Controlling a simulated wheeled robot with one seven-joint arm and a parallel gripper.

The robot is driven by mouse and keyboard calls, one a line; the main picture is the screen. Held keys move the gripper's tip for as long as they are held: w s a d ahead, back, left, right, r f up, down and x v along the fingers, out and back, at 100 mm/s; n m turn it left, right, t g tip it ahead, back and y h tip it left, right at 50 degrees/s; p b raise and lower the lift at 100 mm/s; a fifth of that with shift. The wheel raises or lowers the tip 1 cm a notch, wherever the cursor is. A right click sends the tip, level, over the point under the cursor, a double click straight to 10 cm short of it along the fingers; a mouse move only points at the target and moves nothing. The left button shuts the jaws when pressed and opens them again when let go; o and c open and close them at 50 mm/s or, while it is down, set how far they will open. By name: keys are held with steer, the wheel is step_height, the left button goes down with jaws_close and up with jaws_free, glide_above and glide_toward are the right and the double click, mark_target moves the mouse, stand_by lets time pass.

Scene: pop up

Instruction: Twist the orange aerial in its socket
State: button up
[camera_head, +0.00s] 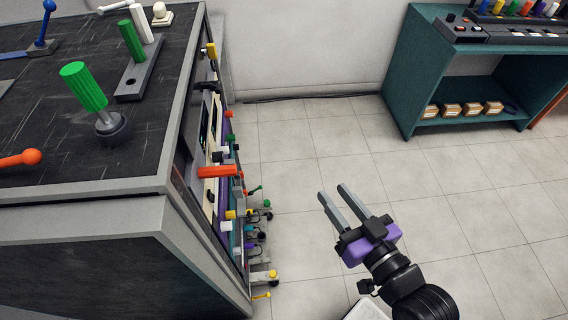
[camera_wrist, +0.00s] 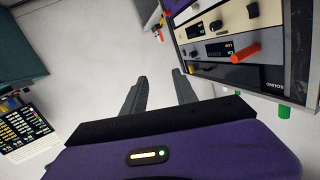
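An orange-red rod (camera_head: 217,171) sticks out from the panel-covered side of the dark-topped bench; an orange-red rod on a panel also shows in the wrist view (camera_wrist: 245,53). Another orange rod with a ball end (camera_head: 20,159) lies level over the bench top at the left edge, its base out of frame. I cannot tell for sure which is the aerial, and no socket shows clearly. My gripper (camera_head: 332,191) is open and empty over the floor, right of the bench and apart from both rods. Its two parted fingers show in the wrist view (camera_wrist: 160,75).
The bench top (camera_head: 60,140) carries green and white handles and a blue lever. Several coloured knobs and levers jut from its side, close together. A teal shelf unit (camera_head: 402,85) stands at the back right. The tiled floor between is clear.

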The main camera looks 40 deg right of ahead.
mark_target(236, 169)
steer(key=w+d+f+y, duration=0.2)
steer(key=w+d, duration=0.2)
steer(key=w, duration=0.4)
steer(key=w+d+f+y, duration=0.1)
steer(key=w+d+y, duration=0.2)
steer(key=w, duration=0.5)
steer(key=w+a+r+n+g+y, duration=0.1)
steer(key=w+a+r+n+y, duration=0.1)
steer(key=a+r+n+y, duration=0.35)
steer(key=s+a+r+n+g+y, duration=0.2)
steer(key=s+a+n+g+y, duration=0.4)
steer(key=n+y, duration=0.35)
steer(key=shift+n+t+h, duration=0.3)
steer(key=shift+t+h, duration=0.1)
steer(key=shift+t, duration=0.3)
steer(key=p+x, duration=0.2)
steer(key=x, duration=0.6)
steer(key=shift+s+a+f, duration=0.1)
steer(key=shift+a, duration=0.15)
steer(key=shift+f, duration=0.2)
steer(key=c, duration=0.3)
jaws_close()
steer(key=m, duration=1.7)
steer(key=shift+m, duration=0.4)
steer(key=o, duration=0.5)
jaws_free()
steer(key=shift+d, duration=0.1)
